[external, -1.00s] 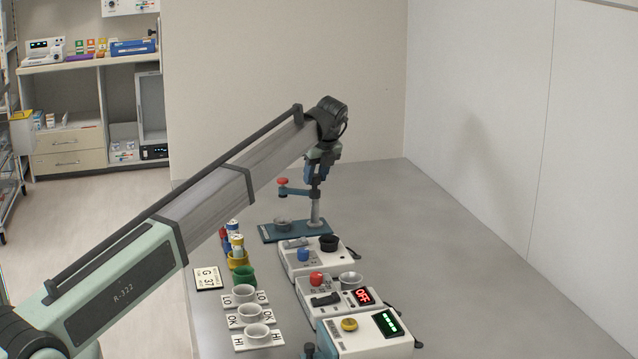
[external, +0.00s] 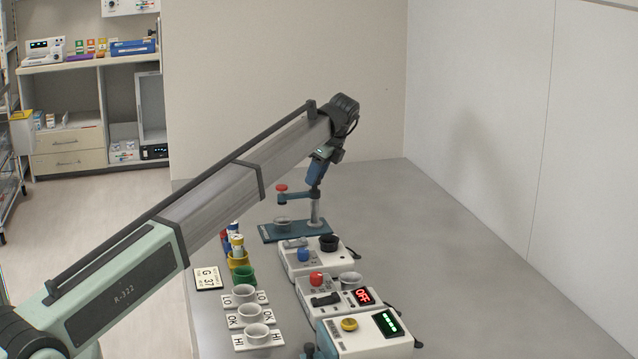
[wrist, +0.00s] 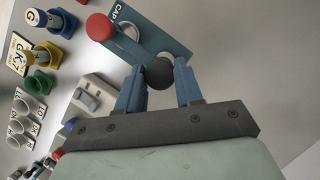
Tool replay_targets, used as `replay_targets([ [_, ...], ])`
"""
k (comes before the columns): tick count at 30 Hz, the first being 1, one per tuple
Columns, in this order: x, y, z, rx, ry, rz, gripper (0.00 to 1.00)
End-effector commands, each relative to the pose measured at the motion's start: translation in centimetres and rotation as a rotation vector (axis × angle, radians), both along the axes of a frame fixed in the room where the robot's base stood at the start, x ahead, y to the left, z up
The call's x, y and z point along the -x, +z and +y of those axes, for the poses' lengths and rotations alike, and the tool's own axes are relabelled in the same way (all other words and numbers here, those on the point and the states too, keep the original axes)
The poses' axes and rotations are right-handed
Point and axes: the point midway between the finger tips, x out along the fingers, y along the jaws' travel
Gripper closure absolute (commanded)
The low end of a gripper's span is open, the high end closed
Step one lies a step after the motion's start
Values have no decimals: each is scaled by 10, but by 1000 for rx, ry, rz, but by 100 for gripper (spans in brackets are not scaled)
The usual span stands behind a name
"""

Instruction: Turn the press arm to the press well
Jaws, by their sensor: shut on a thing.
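The press stands at the far end of the table on a blue base plate (external: 268,235). It has an upright post (external: 316,211) and a side arm (external: 296,195) with a red knob (external: 281,188) at its left end. The press well (external: 283,223) is a pale ring on the plate, below the arm in the external view. My gripper (external: 316,184) is at the post top. In the wrist view its blue fingers close on a dark round knob (wrist: 159,73). The red knob (wrist: 99,27) lies left of the pale ring (wrist: 131,30); their exact alignment is unclear.
Several white devices (external: 307,260) line the table in front of the press. Labelled cups (external: 250,313), a green cup (external: 245,276) and a yellow holder (external: 238,260) stand left of them. The table's right side (external: 460,260) is clear.

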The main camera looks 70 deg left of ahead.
Motion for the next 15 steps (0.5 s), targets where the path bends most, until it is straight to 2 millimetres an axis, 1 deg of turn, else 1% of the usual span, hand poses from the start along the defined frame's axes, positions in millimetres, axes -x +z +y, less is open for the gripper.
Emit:
replay_targets([
  [10, 0, 0, 0, 0, 2, 0, 100],
  [11, 0, 0, 0, 0, 2, 0, 64],
  [15, 0, 0, 0, 0, 2, 0, 50],
])
